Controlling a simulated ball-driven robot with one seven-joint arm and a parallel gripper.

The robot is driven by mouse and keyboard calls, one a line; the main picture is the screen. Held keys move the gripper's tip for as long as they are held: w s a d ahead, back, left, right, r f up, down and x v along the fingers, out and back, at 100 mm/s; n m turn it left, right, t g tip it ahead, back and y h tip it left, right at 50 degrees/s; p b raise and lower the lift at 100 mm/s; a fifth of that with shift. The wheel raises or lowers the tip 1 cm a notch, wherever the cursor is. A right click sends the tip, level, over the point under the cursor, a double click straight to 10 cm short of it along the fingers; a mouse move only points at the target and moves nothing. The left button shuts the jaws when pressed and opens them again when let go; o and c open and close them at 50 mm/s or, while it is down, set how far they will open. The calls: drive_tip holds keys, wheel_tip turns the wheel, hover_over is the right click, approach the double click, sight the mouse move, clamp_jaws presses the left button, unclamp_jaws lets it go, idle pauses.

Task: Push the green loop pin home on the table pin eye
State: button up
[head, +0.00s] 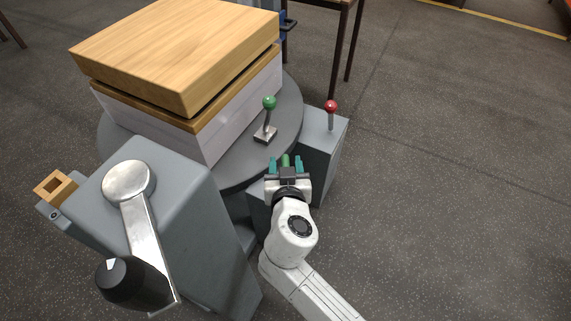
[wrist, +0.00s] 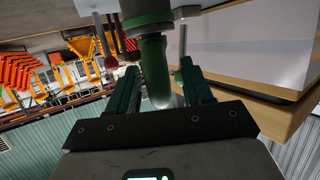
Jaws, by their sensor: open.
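The green loop pin (wrist: 154,75) shows in the wrist view as a rounded green rod with a dark collar, between my fingers. In the head view it is a small green piece (head: 285,160) at the gripper's far end. My gripper (wrist: 160,68) is open, with one teal finger on each side of the pin. I cannot tell whether either finger touches it. In the head view my gripper (head: 286,163) is at the near right edge of the round grey table (head: 231,163). The table pin eye cannot be made out. How far the pin is seated cannot be told.
A green-knobbed lever (head: 269,103) stands on the table beyond my gripper. A red-knobbed lever (head: 331,106) stands on a grey box (head: 327,150) to the right. A wood-topped stack (head: 180,50) fills the table's back. A grey cabinet with a crank (head: 128,182) stands left.

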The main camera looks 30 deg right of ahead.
drive_tip(key=p+v, duration=0.2)
drive_tip(key=v, duration=0.8)
drive_tip(key=shift+s+r, duration=0.15)
drive_tip(key=shift+s, duration=0.2)
drive_tip(key=shift+a, duration=0.15)
drive_tip(key=s+d+f+g, duration=0.8)
drive_tip(key=s+d, duration=0.2)
drive_tip(key=d, duration=0.3)
drive_tip(key=s+f+n+g+y, duration=0.35)
drive_tip(key=s+y, duration=0.25)
drive_tip(key=s, duration=0.4)
wheel_tip(320, 180, up, 31)
drive_tip(key=p, duration=3)
drive_tip(key=shift+a+n+g+p, duration=0.4)
drive_tip(key=shift+a+n+g, duration=0.05)
drive_tip(key=shift+a, duration=0.05)
drive_tip(key=shift+s+f, duration=0.1)
drive_tip(key=shift+f, duration=0.1)
